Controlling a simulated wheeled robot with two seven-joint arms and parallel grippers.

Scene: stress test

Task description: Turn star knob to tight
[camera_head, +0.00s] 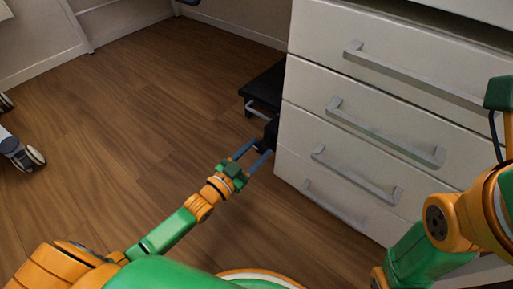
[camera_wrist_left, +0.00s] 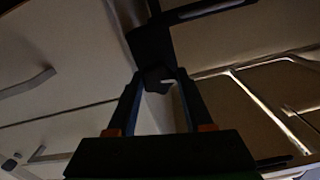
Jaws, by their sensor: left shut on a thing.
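The star knob (camera_head: 271,132) is a small black shape beside the left side of the white drawer cabinet, low near the floor. My left gripper (camera_head: 263,148) reaches it with two blue fingers. In the left wrist view the dark knob (camera_wrist_left: 154,78) sits between the fingertips, and the gripper (camera_wrist_left: 160,84) is shut on it. The fingers hide part of the knob, and its turn angle cannot be told. Part of my right gripper (camera_head: 498,95) shows at the right edge, cut off by the frame, away from the knob.
The white drawer cabinet (camera_head: 310,95) with grey bar handles fills the right side, close to my left gripper. A black low platform (camera_head: 265,88) stands behind the knob. A caster wheel (camera_head: 22,155) is at the far left.

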